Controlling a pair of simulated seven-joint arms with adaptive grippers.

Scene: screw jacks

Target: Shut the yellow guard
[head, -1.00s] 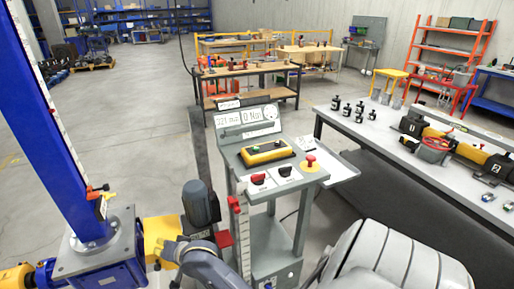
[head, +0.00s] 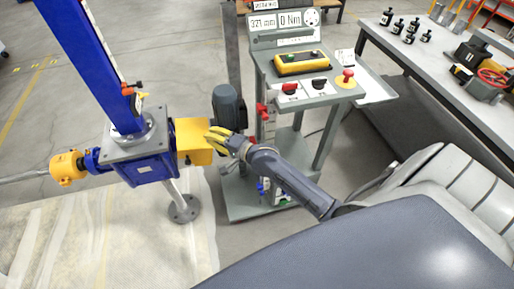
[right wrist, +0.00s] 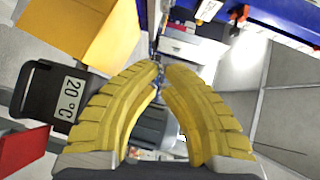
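The yellow guard (head: 193,135) is a box-like cover on the right side of the blue gearbox (head: 143,158), between it and the grey motor (head: 227,103). In the right wrist view the guard (right wrist: 85,38) fills the upper left as a broad tilted yellow face. I cannot tell how far it is swung. My right gripper (head: 209,139), with yellow ribbed fingers, is at the guard's right edge in the head view; contact is unclear. In the right wrist view its fingertips (right wrist: 163,67) nearly meet, with nothing held between them. My left gripper is out of view.
A blue column (head: 80,60) rises from the gearbox. The control stand (head: 300,85) with a red button stands to the right of the motor. A grey bench (head: 440,95) is at right.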

